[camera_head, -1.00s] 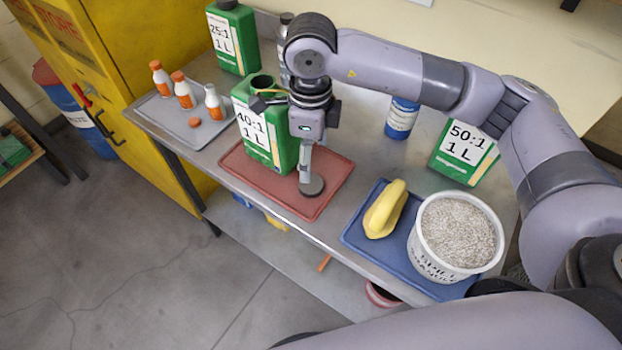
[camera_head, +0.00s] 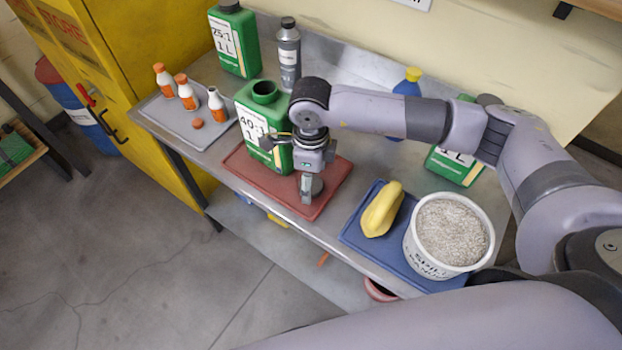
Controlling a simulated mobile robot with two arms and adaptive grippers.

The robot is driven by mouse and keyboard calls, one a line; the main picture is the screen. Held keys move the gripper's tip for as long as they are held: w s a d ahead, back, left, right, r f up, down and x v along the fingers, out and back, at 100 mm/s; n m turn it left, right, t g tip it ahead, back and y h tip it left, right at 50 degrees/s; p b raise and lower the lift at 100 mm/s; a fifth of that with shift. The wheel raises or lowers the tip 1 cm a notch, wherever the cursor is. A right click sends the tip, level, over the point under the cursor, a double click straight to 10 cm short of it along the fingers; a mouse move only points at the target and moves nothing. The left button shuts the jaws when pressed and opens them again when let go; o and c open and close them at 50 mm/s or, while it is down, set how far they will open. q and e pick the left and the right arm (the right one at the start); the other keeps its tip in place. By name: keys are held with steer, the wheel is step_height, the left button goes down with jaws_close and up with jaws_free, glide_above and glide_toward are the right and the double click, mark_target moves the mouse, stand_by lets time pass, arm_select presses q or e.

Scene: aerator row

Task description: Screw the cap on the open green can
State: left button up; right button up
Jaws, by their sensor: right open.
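The open green can (camera_head: 256,128), labelled 40:1, stands upright on the red tray (camera_head: 237,165). Its dark round neck shows with no cap on it. A grey round piece that looks like the cap (camera_head: 317,186) lies on the right part of the red tray, partly hidden by a finger. My right gripper (camera_head: 289,168) is open, just right of the can and low over the tray. One finger is in front of the can, the other at the grey piece; I cannot tell whether it touches. My left gripper is not in view.
Green cans (camera_head: 234,40) and (camera_head: 455,165) stand behind and to the right, the latter partly behind my arm. A grey bottle (camera_head: 288,55) stands behind the open can. Small bottles (camera_head: 187,95) and an orange cap (camera_head: 197,123) are left. A yellow object (camera_head: 382,210) and white tub (camera_head: 425,255) sit right.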

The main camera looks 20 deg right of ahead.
steer(key=shift+f, duration=0.5)
steer(key=shift+c, duration=0.5)
steer(key=c, duration=0.7)
